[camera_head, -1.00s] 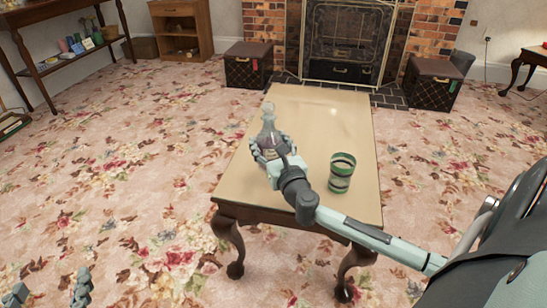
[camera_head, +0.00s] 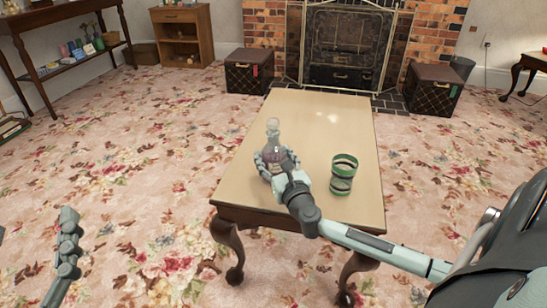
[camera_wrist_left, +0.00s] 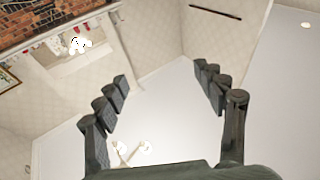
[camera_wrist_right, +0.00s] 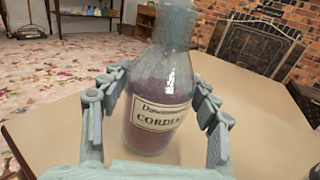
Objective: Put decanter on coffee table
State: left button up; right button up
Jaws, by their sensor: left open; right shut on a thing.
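The decanter (camera_head: 272,133) is a clear glass bottle of purple liquid with a pale "CORDIAL" label. It is upright at the left side of the coffee table (camera_head: 318,120), and its base looks at or very near the top. My right gripper (camera_head: 271,160) is shut on its body. In the right wrist view the fingers flank the decanter (camera_wrist_right: 160,95) on both sides. My left gripper (camera_head: 66,250) is open and empty, left of the table over the carpet. In the left wrist view its fingers (camera_wrist_left: 160,88) are spread toward walls and ceiling.
A green-banded glass cup (camera_head: 343,174) stands on the table right of the decanter, close to my right forearm. Two dark patterned boxes (camera_head: 249,71) (camera_head: 433,90) flank the fireplace (camera_head: 345,50) behind. The table's far half is clear.

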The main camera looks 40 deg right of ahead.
pick_arm(q)
jog(key=shift+r, duration=0.2)
pick_arm(e)
jog(key=o, duration=1.8)
